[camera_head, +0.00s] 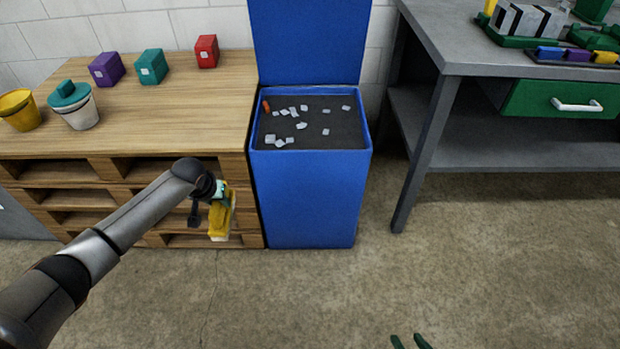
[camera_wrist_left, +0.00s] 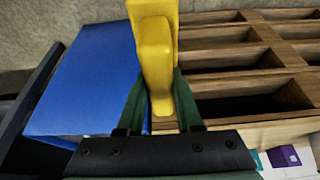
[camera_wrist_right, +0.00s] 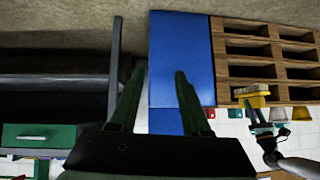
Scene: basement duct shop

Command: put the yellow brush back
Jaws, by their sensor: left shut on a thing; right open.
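My left gripper (camera_head: 224,192) is shut on the yellow brush (camera_head: 220,220) and holds it in the air before the slatted front of the wooden pallet bench. In the left wrist view the brush (camera_wrist_left: 155,60) stands between the green fingers, its upper end cut off by the frame edge. The right wrist view also shows the brush (camera_wrist_right: 252,89) in the left gripper. My right gripper (camera_head: 410,342) only just shows at the bottom edge of the head view. In the right wrist view its fingers (camera_wrist_right: 157,90) are apart with nothing between them.
A blue bin (camera_head: 310,195) with raised lid holds pale scraps and an orange piece. The pallet bench (camera_head: 180,105) carries purple, teal and red boxes and two pots. A grey workbench (camera_head: 445,45) at right has a green drawer (camera_head: 560,100) and small coloured blocks (camera_head: 577,55). The floor front right is clear.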

